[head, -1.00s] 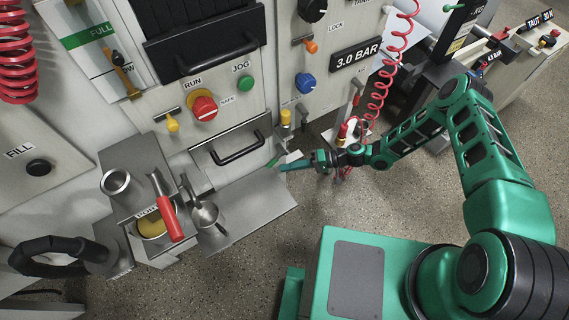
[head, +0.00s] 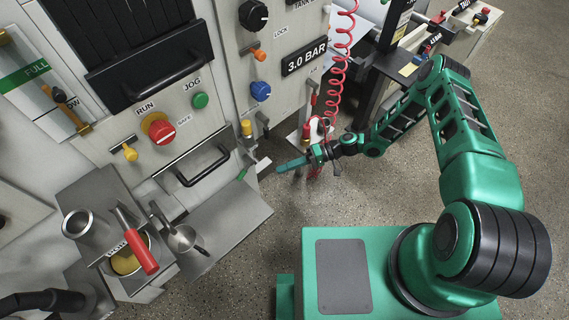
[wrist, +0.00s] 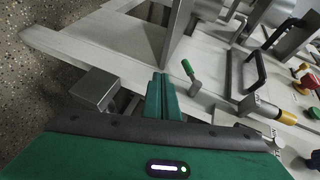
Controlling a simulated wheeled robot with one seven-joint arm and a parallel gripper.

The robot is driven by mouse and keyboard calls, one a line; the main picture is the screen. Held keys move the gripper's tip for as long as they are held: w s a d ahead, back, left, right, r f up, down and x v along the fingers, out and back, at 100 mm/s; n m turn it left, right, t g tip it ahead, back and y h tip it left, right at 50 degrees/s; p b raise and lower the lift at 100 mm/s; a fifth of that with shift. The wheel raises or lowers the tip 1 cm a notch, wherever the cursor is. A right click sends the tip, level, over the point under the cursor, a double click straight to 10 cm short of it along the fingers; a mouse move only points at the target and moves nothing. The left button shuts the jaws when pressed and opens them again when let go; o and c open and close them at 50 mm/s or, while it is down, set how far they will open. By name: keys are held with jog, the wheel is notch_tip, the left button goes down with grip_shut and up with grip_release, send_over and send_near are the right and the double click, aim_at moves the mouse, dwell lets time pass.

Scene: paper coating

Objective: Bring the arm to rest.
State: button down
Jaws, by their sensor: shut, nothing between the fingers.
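My green arm stretches from the base at the lower right toward the machine front in the head view. My gripper (head: 278,168) is at its end, with the fingers together and nothing between them. It is in the air a little right of a small green-handled lever (head: 242,174). In the wrist view my gripper's two green fingers (wrist: 161,97) lie side by side, and the green-handled lever (wrist: 190,76) stands just to their right, apart from them.
A grey shelf (head: 222,228) projects below a black drawer handle (head: 203,166). A red-handled tool (head: 137,240) and metal cups stand at the left. A red coiled hose (head: 340,60) hangs behind my gripper. Speckled floor (head: 380,200) is open beneath my arm.

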jog(key=w+d+r+h, duration=0.2)
jog(key=d+r+h, duration=0.1)
jog(key=d+r, duration=0.45)
jog(key=w+d+r+h, duration=0.2)
jog(key=d+r+h, duration=0.3)
jog(key=d, duration=0.4)
jog(key=s+d+r+m+t+h, duration=0.1)
jog(key=s+d+r+m+h, duration=0.25)
jog(key=d+r, duration=1.15)
jog(key=s+d+r+m+t+h, duration=0.1)
jog(key=s+d+r, duration=0.2)
jog(key=s+r, duration=0.3)
jog(key=s+d+r+m+t+h, duration=0.1)
jog(key=s+d+r+m, duration=0.2)
jog(key=r, duration=0.5)
jog(key=s+d+r+m, duration=0.1)
jog(key=s+r+m, duration=0.1)
jog(key=s, duration=0.6)
jog(key=s+d+r+m, duration=0.1)
jog(key=s+r, duration=0.3)
jog(key=s, duration=0.4)
jog(key=shift+s+d+r+m+t+h, duration=0.2)
jog(key=shift+d+m+t+h, duration=0.2)
jog(key=shift+d, duration=0.2)
